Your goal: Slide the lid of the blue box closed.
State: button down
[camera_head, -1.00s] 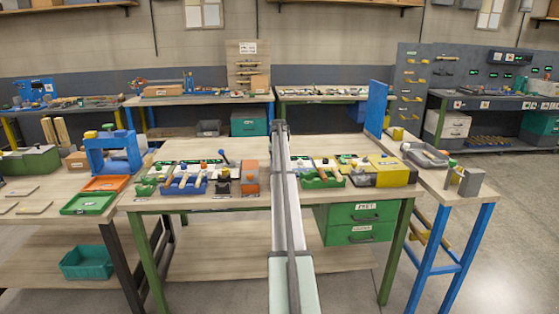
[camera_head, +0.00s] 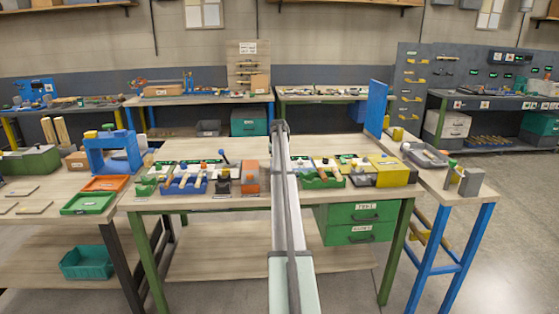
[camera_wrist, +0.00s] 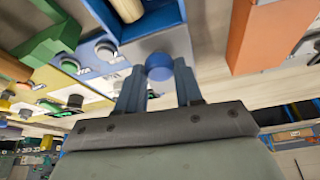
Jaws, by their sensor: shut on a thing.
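In the wrist view my gripper (camera_wrist: 152,88) is shut on a round blue knob (camera_wrist: 159,66), with one finger on each side. The knob stands over a flat grey plate, which looks like the lid (camera_wrist: 180,43), at the edge of the blue box (camera_wrist: 167,19). A light wooden cylinder (camera_wrist: 127,8) shows in the uncovered part of the box. In the head view a blue box (camera_head: 184,190) sits on the middle bench, left of my arm. My gripper cannot be made out in the head view.
An orange block (camera_wrist: 264,35) stands close on the right in the wrist view; it also shows in the head view (camera_head: 251,178). A green part (camera_wrist: 45,45) and several knobs lie to the left. The front strip of the wooden bench (camera_head: 160,203) is clear.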

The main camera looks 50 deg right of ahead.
jog(key=s+a, duration=0.9)
jog(key=shift+s+a, duration=0.25)
jog(key=c, duration=1.1)
grip_release()
jog(key=shift+s+a, duration=0.1)
jog(key=o, duration=0.4)
jog(key=shift+c, duration=0.2)
jog(key=v, duration=1.3)
jog(key=shift+r, duration=0.45)
